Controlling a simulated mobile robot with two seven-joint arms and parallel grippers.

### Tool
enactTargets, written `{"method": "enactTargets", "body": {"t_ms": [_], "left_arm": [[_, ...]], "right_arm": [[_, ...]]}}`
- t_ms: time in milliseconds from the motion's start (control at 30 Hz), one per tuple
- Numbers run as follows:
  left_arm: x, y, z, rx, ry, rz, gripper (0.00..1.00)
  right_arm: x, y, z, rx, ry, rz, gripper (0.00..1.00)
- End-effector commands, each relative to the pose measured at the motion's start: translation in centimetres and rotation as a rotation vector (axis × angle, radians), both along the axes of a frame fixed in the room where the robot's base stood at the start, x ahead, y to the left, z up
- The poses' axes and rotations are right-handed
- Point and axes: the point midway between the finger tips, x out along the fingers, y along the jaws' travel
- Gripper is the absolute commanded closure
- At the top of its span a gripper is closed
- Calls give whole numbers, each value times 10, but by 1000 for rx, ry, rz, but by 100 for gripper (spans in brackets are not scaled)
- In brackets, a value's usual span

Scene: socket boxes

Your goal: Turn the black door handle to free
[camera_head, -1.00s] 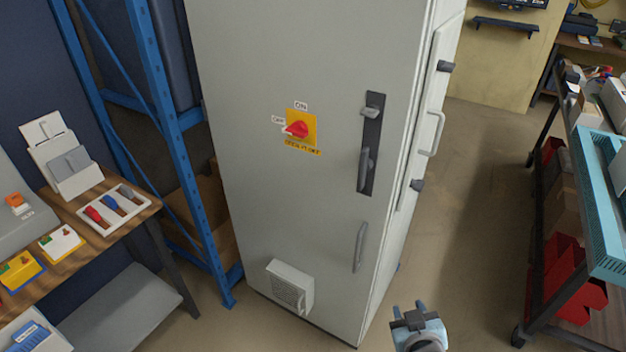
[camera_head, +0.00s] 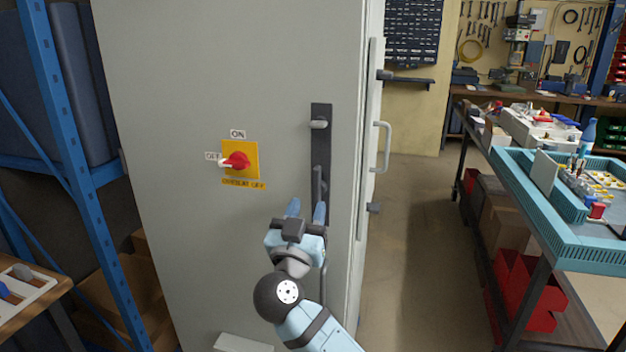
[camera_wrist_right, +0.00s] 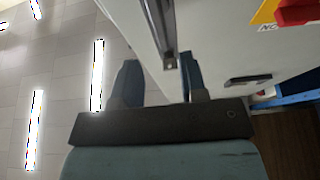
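The black door handle (camera_head: 318,182) hangs down on a tall black plate (camera_head: 321,140) on the front of the grey cabinet. My right gripper (camera_head: 306,209) is open, its two fingers pointing up just below and in front of the handle's lower end, which they partly hide. In the right wrist view, a dark bar (camera_wrist_right: 165,28), likely the handle, shows beyond and between the parted fingertips (camera_wrist_right: 160,75). Nothing appears held, and contact cannot be told. My left gripper is not in view.
A red switch (camera_head: 238,160) on a yellow plate sits left of the handle. A pale side handle (camera_head: 383,146) sticks out from the cabinet's right side. A blue rack (camera_head: 75,150) stands left; a loaded cart (camera_head: 575,258) stands right, with open floor between it and the cabinet.

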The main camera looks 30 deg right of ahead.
Motion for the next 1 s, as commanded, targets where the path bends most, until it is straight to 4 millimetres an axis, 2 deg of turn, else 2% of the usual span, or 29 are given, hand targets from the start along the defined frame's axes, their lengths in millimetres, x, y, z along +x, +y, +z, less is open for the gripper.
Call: {"method": "enactTargets", "body": {"t_ms": [200,400,800,833,1000], "left_arm": [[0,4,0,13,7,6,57],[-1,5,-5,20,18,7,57],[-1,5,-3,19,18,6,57],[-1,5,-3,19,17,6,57],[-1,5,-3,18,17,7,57]], "right_arm": [[28,-32,19,-5,1,-1,61],[44,-51,28,-3,2,-1,61],[49,-56,30,0,3,1,61],[49,-56,30,0,3,1,63],[48,-56,30,-1,4,1,100]]}}
